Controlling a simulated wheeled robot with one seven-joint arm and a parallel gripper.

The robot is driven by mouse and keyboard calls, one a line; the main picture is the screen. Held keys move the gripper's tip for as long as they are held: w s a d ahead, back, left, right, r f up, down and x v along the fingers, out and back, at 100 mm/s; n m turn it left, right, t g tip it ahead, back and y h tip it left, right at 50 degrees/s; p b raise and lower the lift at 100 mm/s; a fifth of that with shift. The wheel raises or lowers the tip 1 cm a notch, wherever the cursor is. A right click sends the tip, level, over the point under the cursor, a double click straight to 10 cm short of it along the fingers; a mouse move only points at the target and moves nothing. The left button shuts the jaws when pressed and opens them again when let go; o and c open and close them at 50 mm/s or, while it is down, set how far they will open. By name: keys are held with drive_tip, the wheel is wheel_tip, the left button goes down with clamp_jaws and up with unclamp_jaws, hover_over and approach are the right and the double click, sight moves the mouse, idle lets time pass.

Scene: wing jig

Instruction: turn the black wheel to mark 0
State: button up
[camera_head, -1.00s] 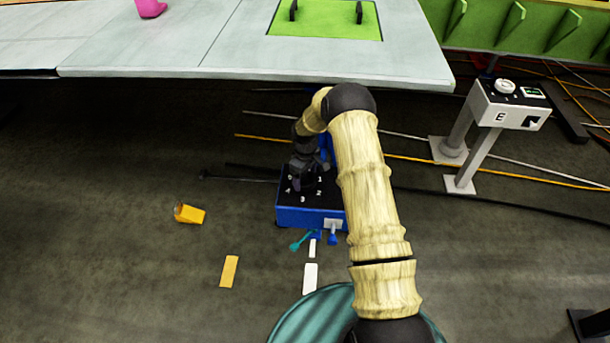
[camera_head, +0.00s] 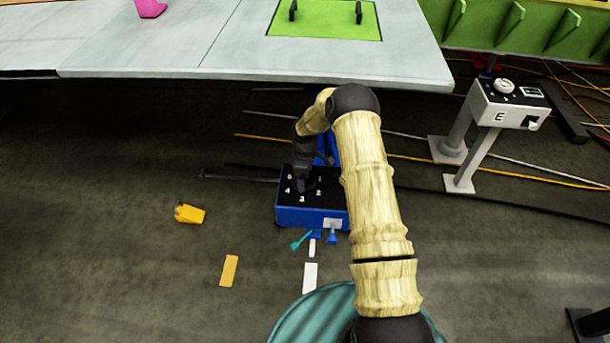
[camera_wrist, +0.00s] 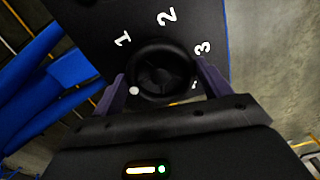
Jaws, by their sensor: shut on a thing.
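The black wheel (camera_wrist: 163,68) sits on the black top of a blue box (camera_head: 298,216). White numerals ring it; 1, 2 and 3 are clear in the wrist view, and another by the right finger is partly covered. Mark 0 cannot be made out there. A white dot (camera_wrist: 134,91) shows at the wheel's lower left, near the left finger and past the 1 on the side away from the 2. My gripper (camera_wrist: 160,72) is shut on the wheel, one finger on each side. In the head view my gripper (camera_head: 302,182) hides most of the wheel.
A grey-white table (camera_head: 330,62) with a green panel stands behind the box. A white pedestal box (camera_head: 497,115) marked E is at the right. A yellow object (camera_head: 189,213) lies on the floor at the left. Cables and rods cross the floor.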

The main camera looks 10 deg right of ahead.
drive_tip(key=o, duration=1)
drive_tip(key=shift+m, duration=0.3)
